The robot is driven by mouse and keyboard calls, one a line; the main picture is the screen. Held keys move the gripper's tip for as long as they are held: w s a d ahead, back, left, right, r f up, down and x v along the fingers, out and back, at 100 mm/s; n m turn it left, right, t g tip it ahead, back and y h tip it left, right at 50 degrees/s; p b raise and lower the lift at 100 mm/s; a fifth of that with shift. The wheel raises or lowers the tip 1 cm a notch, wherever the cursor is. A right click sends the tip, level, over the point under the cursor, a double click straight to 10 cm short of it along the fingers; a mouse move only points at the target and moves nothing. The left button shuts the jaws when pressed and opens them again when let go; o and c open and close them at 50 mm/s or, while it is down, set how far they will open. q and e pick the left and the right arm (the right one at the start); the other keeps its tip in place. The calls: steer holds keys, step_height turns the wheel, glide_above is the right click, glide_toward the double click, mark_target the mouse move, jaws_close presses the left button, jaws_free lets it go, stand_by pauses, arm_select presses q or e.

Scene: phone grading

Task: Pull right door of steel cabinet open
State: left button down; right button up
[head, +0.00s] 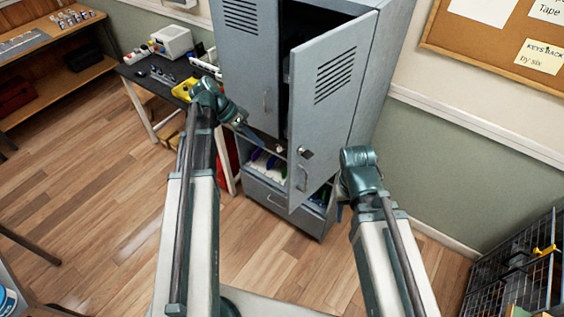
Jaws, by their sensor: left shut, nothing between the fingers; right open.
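The grey steel cabinet (387,60) stands at top centre. Its right door (325,115) is partly open, swung out toward me, with a dark gap between it and the left door (243,60). The left door looks shut. My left gripper (254,134) is shut and empty, in front of the left door's lower part, left of the right door's free edge. My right gripper (340,213) is open, low beside the right door; its fingers are mostly hidden by my arm.
A dark worktable (142,82) with a yellow bin (184,90) stands left of the cabinet. A wire rack (515,275) stands at lower right. Wooden floor at left is clear.

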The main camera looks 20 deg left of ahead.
arm_select(q)
steer(key=s+d+f+b, duration=0.1)
steer(key=d+f+b, duration=0.6)
steer(key=d+f, duration=0.1)
steer(key=shift+d+b, duration=0.4)
steer(key=shift+d, duration=0.3)
steer(key=shift+s, duration=0.1)
